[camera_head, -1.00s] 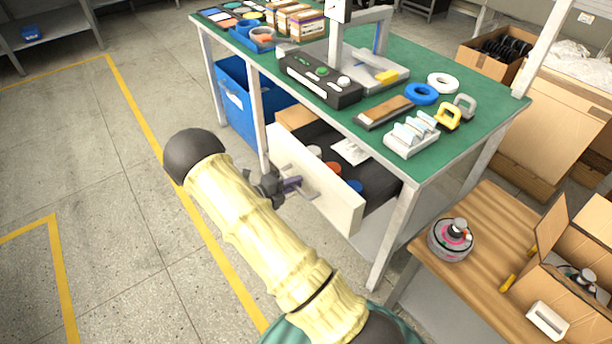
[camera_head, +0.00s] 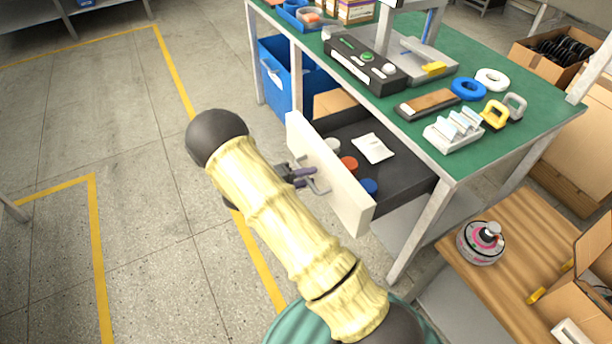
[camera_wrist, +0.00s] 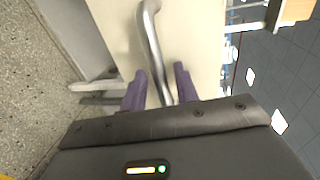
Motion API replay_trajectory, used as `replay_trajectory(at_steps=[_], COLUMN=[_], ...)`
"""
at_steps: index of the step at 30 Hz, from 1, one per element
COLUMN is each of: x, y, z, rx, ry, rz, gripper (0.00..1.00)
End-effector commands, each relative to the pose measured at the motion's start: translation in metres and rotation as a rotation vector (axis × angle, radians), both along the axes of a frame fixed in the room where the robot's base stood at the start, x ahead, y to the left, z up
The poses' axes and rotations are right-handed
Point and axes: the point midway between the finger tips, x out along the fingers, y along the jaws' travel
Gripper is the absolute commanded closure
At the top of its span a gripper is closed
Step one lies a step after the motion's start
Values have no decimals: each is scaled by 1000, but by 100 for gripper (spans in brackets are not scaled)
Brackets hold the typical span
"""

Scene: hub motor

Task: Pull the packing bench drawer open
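The packing bench drawer (camera_head: 405,168) is partly pulled out from under the green-topped bench (camera_head: 535,118). Its pale front panel (camera_head: 335,185) faces my arm. A grey metal bar handle (camera_wrist: 150,30) curves down the panel in the wrist view. My gripper (camera_head: 304,177) is at the handle, in front of the panel. In the wrist view, the two purple fingers of my gripper (camera_wrist: 162,78) stand apart, one on each side of the bar, with small gaps showing. The drawer holds a white packet (camera_head: 373,148), a red-orange round item (camera_head: 349,164) and a blue one (camera_head: 368,187).
A blue bin (camera_head: 283,85) stands under the bench, left of the drawer. A bench leg (camera_head: 418,232) stands right of the drawer. A wooden table (camera_head: 525,225) with a round motor (camera_head: 481,243) is at right. The floor at left is largely clear.

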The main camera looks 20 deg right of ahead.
Motion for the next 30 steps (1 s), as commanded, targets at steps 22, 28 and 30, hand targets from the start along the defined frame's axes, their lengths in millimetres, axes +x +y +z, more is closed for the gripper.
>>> replay_trajectory(at_steps=[22, 28, 30], x=[-11, -18, -21], y=[70, 108, 122], z=[16, 24, 27], rx=[1, 1, 1], ry=[-5, -5, -4], rz=[7, 6, 6], gripper=[70, 70, 70])
